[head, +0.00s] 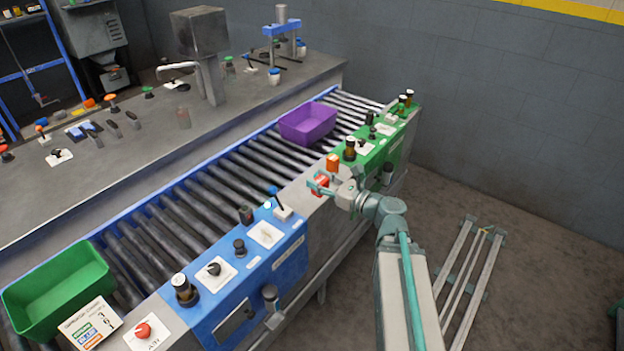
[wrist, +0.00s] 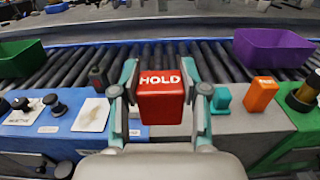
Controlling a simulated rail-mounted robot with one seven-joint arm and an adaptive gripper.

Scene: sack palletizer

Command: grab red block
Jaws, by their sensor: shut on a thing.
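The red block (wrist: 161,97), marked HOLD, is held upright between the two teal fingers of my gripper (wrist: 162,100) in the wrist view. The fingers are shut on its left and right sides. In the head view the red block (head: 319,184) shows small at the end of my gripper (head: 320,187), over the grey panel edge beside the roller conveyor. My fingers partly hide it there. I cannot tell whether its base is clear of the panel.
An orange block (head: 333,163) stands close by on the panel. A purple bin (head: 308,123) and a green bin (head: 58,290) sit on the roller conveyor (head: 215,185). The blue control panel (head: 250,285) has knobs and a blue-tipped lever (head: 278,203) near my gripper.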

